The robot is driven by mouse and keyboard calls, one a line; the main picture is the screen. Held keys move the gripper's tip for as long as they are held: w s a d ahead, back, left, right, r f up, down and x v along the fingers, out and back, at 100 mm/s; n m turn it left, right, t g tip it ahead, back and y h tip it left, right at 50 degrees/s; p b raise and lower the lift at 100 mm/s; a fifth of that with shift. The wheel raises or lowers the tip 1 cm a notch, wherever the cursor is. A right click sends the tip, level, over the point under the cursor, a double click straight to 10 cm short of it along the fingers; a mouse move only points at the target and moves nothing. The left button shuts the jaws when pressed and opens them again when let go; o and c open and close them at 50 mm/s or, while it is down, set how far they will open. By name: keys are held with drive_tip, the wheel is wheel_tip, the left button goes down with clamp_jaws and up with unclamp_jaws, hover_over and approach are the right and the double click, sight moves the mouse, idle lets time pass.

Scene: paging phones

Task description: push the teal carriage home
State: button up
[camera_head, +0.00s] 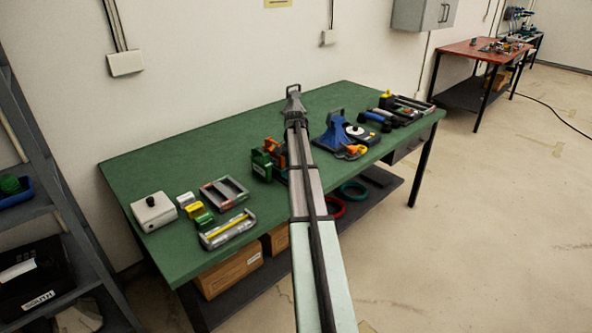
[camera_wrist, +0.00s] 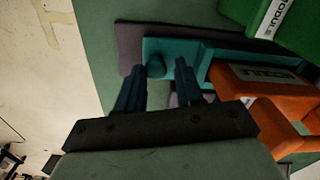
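The teal carriage (camera_wrist: 190,50) lies on a dark purple-grey base (camera_wrist: 130,40) in the wrist view and has a small round teal knob (camera_wrist: 156,67). My gripper (camera_wrist: 158,72) is open, its two dark fingers apart. The knob appears between the fingertips, closer to the left one; I cannot tell whether they touch. An orange block labelled MODULE (camera_wrist: 258,84) is right of the carriage, with a green MODULE block (camera_wrist: 285,22) beyond it. In the head view the orange block (camera_head: 273,146) and green block (camera_head: 261,166) stand left of my arm.
The green table (camera_head: 150,172) holds a white box (camera_head: 153,211), grey trays (camera_head: 224,192) and small coloured blocks on the left. A blue stand (camera_head: 333,132) and several tools are on the right. The table's back left is clear.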

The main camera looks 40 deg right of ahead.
drive_tip(key=o, duration=0.4)
drive_tip(key=shift+c, duration=0.2)
drive_tip(key=shift+r, duration=0.1)
wheel_tip(320, 180, up, 14)
drive_tip(key=shift+f, duration=0.2)
idle(0.6)
